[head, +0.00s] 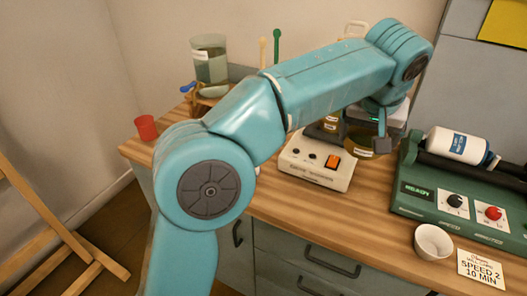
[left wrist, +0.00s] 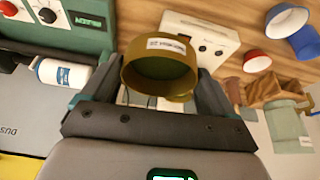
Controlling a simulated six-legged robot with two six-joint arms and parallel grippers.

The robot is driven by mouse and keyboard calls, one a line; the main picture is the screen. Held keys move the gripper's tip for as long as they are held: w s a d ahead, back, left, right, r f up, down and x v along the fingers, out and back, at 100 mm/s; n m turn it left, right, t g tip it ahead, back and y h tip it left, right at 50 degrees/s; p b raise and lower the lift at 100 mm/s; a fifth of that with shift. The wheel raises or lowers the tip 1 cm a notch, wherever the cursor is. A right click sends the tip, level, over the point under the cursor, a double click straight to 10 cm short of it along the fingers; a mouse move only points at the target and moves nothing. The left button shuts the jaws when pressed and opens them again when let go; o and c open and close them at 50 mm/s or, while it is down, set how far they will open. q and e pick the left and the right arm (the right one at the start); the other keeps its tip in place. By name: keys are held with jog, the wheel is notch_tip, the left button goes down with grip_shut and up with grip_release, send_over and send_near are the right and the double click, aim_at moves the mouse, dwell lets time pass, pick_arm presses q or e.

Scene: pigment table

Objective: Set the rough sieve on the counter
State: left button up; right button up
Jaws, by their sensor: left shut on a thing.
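A round brass-coloured sieve (left wrist: 160,70) with a white label is between the two dark fingers of my left gripper (left wrist: 161,84) in the left wrist view. The label is too small to read surely. In the head view my left gripper (head: 382,142) hangs from the teal arm and is shut on the sieve (head: 361,140), beside the white machine. The gripper partly covers the sieve there. The wooden counter (head: 290,205) runs beneath. I cannot tell how high the sieve is above it. My right gripper is not in view.
The white machine with an orange switch (head: 315,166) stands behind. A green roller machine (head: 455,190) with a white jar (head: 458,146) stands right. A white bowl (head: 433,242) and card (head: 481,268) are near the front edge. A red cup (head: 146,127) is left. The front middle counter is clear.

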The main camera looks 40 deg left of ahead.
aim_at(372, 157)
pick_arm(q)
jog(key=shift+s+d+f+m+b, duration=0.15)
jog(key=shift+s+d+f+b, duration=0.2)
jog(key=shift+d+b, duration=0.25)
jog(key=shift+s+d+f+m+b, duration=0.2)
jog(key=shift+d+f+b, duration=0.15)
jog(key=shift+d, duration=0.3)
jog(key=shift+d+b, duration=0.25)
jog(key=shift+b, duration=0.05)
jog(key=shift+f, duration=0.2)
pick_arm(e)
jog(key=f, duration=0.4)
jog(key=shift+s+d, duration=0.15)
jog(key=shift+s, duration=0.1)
pick_arm(q)
notch_tip(372, 157, down, 15)
jog(key=b, duration=0.5)
jog(key=shift+d+f+b, duration=0.1)
jog(key=shift+f+b, duration=0.6)
jog(key=shift+f, duration=1.75)
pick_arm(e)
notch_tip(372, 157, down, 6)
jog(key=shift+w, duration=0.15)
